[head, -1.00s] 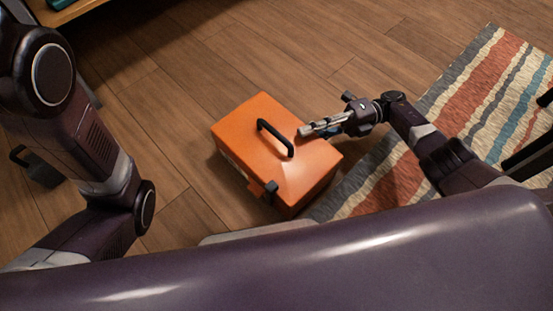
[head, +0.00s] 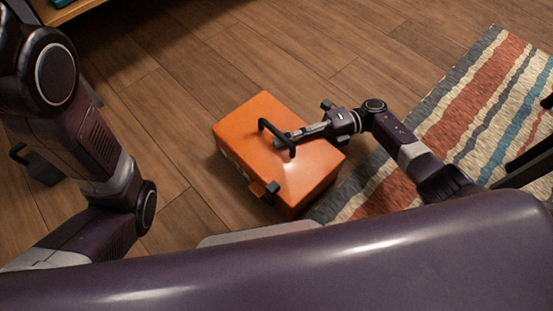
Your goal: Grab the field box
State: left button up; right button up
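The field box (head: 245,125) is an orange case with a black handle (head: 270,128) standing up on its lid and a dark latch on its near side. It sits on the wooden floor in the middle of the head view. My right gripper (head: 285,139) reaches in from the right over the lid, its fingertips at the handle. The fingers look close together, and I cannot tell whether they are around the handle or beside it. My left arm is at the left of the view. Its gripper cannot be made out.
A striped rug (head: 480,110) lies to the right of the box. A dark object with a handle (head: 38,165) stands on the floor at the far left. A wooden shelf edge (head: 75,10) is at the top left. The wooden floor behind the box is clear.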

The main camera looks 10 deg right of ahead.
grip_shut()
jog(key=shift+w+r, duration=0.1)
jog(key=shift+r, duration=0.1)
dwell(0.3)
